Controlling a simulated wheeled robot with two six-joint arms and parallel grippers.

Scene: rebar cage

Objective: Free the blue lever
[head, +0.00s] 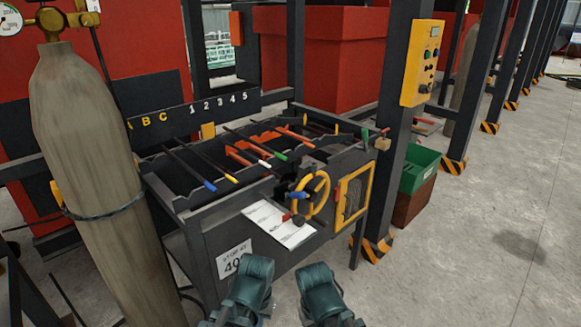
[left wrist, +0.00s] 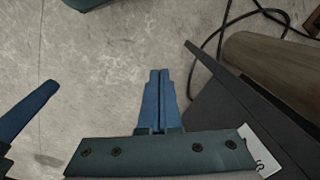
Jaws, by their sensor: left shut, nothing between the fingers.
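The blue-tipped lever (head: 209,185) is a dark rod at the left front of the slotted rack in the head view. It slants down toward me, with its blue end over the rack's front edge. My left gripper (left wrist: 159,73) is shut and empty in the left wrist view, over bare floor beside the dark cabinet. It is apart from the lever, which that view does not show. A blue finger-like part (left wrist: 27,112) at the left edge looks like my right gripper; its opening cannot be told. In the head view only my teal arm parts show at the bottom.
Other rods with yellow, white, red, green and orange ends lie across the rack (head: 180,203). A yellow handwheel (head: 318,194) and a paper sheet (head: 278,224) are on its front. A gas cylinder (head: 92,170) stands close at left. A post with a yellow control box (head: 422,62) stands right.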

